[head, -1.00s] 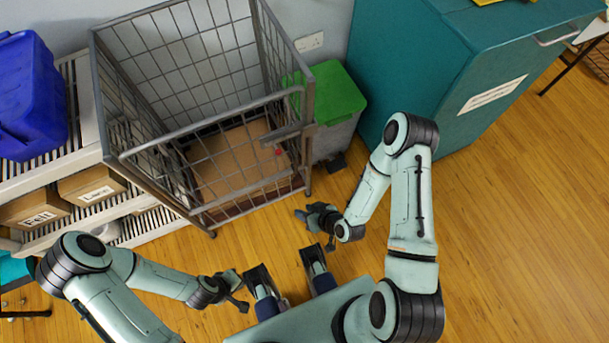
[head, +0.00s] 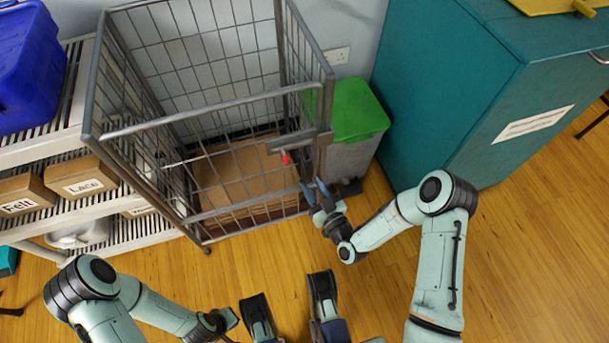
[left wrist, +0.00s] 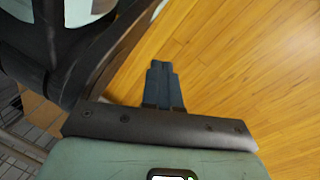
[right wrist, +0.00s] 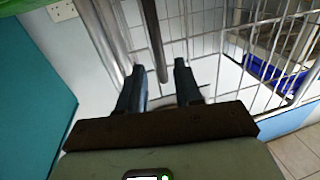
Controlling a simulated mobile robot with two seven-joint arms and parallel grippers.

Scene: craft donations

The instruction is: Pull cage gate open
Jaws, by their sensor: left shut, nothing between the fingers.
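The grey wire cage stands in the head view, with its front gate (head: 215,112) across the near side. The gate looks closed. A grey latch piece (head: 298,143) with a red knob (head: 285,159) sits at the gate's right edge. My right gripper (head: 315,190) is open just below that latch, by the right front post. In the right wrist view, a dark vertical bar (right wrist: 155,40) shows between its open fingers (right wrist: 160,82); I cannot tell whether they touch it. My left gripper (left wrist: 163,75) is shut and empty, low over the floor, away from the cage.
A bin with a green lid (head: 357,110) stands right of the cage, beside a teal cabinet (head: 450,100). A slatted shelf (head: 130,232) with labelled boxes (head: 80,178) and a blue crate (head: 25,70) is at left. Wooden floor in front of the cage is clear.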

